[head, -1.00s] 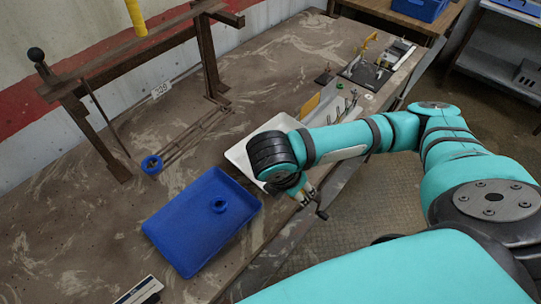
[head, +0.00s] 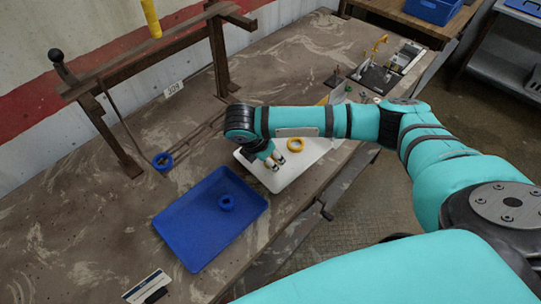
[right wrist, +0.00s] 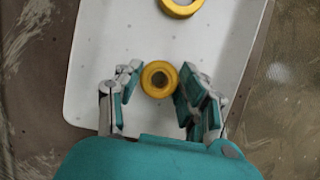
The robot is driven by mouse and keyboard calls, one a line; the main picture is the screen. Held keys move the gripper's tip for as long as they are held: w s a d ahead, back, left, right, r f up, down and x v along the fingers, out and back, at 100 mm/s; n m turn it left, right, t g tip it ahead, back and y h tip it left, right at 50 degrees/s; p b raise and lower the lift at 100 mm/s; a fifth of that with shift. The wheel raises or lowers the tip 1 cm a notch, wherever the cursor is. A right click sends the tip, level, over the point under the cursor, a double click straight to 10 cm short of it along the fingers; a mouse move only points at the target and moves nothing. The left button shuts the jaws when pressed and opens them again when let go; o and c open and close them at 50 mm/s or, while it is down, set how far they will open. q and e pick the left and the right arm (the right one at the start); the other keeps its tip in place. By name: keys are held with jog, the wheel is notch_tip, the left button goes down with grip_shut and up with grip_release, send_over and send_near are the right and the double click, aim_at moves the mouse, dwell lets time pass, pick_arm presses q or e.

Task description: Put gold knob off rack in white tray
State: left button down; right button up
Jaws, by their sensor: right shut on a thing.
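My right gripper (head: 275,163) is over the left part of the white tray (head: 310,165), pointing down. In the right wrist view its fingers (right wrist: 157,84) are shut on a gold knob (right wrist: 159,79), a ring with a dark centre, with the tray surface below it. A second gold knob (head: 295,145) lies in the tray, apart from the gripper; it also shows at the top of the right wrist view (right wrist: 181,5). The dark rack (head: 140,52) stands at the back left, with a yellow cylinder (head: 151,18) at its top. My left gripper is not in view.
A blue tray (head: 185,235) with a blue ring (head: 227,203) in it is left of the white tray. Another blue ring (head: 162,161) is near the rack's foot. Fixtures (head: 378,75) stand at the far right of the bench. The front left bench is mostly clear.

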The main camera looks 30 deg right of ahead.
jog(key=shift+f, duration=0.15)
jog(key=o, duration=1.1)
jog(key=shift+o, duration=0.2)
jog(key=v, duration=1.2)
jog(key=shift+b, duration=0.35)
